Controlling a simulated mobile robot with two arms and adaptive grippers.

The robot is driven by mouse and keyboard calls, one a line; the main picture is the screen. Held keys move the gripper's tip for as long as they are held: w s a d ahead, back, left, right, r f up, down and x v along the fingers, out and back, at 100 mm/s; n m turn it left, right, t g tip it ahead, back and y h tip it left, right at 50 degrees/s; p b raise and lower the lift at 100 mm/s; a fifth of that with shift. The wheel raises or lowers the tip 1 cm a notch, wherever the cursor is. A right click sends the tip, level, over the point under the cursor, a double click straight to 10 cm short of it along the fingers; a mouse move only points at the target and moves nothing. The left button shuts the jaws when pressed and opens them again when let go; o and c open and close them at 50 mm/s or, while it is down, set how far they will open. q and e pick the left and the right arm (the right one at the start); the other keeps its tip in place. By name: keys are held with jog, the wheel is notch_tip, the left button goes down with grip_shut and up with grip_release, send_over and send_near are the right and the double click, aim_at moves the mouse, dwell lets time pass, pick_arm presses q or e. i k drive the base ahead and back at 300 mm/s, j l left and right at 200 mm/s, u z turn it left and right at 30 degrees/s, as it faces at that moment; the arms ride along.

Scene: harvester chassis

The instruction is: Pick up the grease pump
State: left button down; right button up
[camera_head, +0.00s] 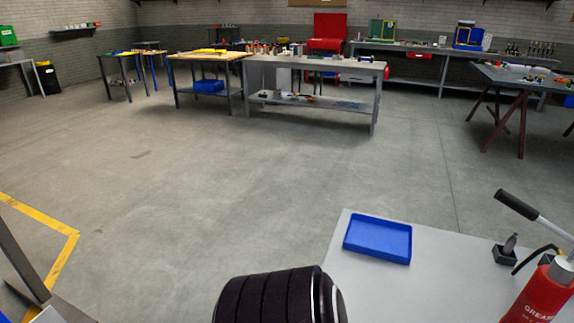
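The grease pump (542,297) is a red canister with white "GREASE" lettering, a metal head, a black hose and a lever with a black handle. It stands upright at the right edge of the grey table (448,267), and its lower part is cut off by the frame. A black rounded link of my own arm shows at the bottom centre, left of the table. Neither of my grippers shows in the view, and nothing touches the visible part of the pump.
A shallow blue tray (378,239) lies on the table's left side. A small black holder (505,252) with a dark piece stands just left of the pump. Open concrete floor reaches to workbenches (315,65) at the back.

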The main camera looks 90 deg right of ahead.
aim_at(551, 285)
jog(key=z, duration=4.5)
